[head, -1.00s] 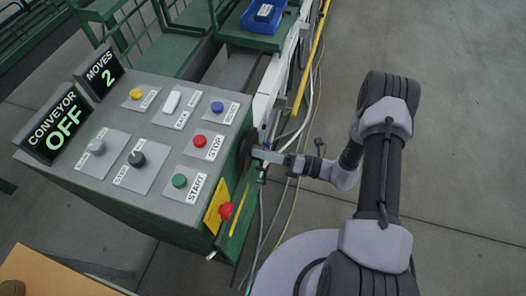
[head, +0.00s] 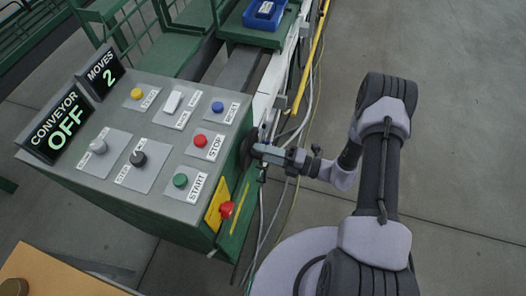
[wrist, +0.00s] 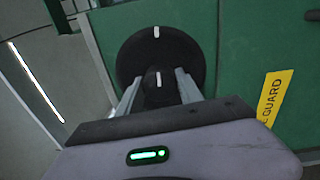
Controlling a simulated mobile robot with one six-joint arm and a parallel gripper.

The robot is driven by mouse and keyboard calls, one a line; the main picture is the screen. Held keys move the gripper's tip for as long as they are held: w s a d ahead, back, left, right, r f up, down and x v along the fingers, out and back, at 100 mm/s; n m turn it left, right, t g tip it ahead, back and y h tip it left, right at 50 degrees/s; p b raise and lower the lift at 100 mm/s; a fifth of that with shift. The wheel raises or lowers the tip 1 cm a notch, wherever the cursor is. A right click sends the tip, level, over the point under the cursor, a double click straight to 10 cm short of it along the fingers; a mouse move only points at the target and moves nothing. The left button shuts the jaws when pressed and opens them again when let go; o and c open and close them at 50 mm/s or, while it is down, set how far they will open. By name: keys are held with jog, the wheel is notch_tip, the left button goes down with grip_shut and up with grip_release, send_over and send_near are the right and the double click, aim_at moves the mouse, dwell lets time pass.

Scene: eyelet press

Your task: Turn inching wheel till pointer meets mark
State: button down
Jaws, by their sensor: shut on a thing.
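The inching wheel (wrist: 191,48) is a black disc on the green side panel, seen face-on in the wrist view. It has a white tick near its upper rim. A black knob (wrist: 158,96) stands out from its lower middle and bears a short white line. The tick and the line look nearly in one column; I cannot tell which is the pointer. My gripper (wrist: 158,82) has one finger on each side of the knob and is shut on it. In the head view my gripper (head: 266,150) reaches the wheel at the console's right side from the right.
The console top (head: 165,148) carries several coloured buttons and knobs. Its displays read CONVEYOR OFF (head: 57,125) and MOVES 2 (head: 100,71). A red button on a yellow plate (head: 217,205) sits below the wheel. Cables run along the floor beside the panel. Floor to the right is clear.

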dwell(0.4)
jog(key=c, duration=0.8)
grip_release()
jog(key=shift+o, duration=0.2)
jog(key=shift+d, duration=0.1)
jog(key=p+v, duration=0.2)
jog(key=v, duration=1.5)
jog(key=shift+s, duration=0.15)
jog(key=shift+d, duration=0.1)
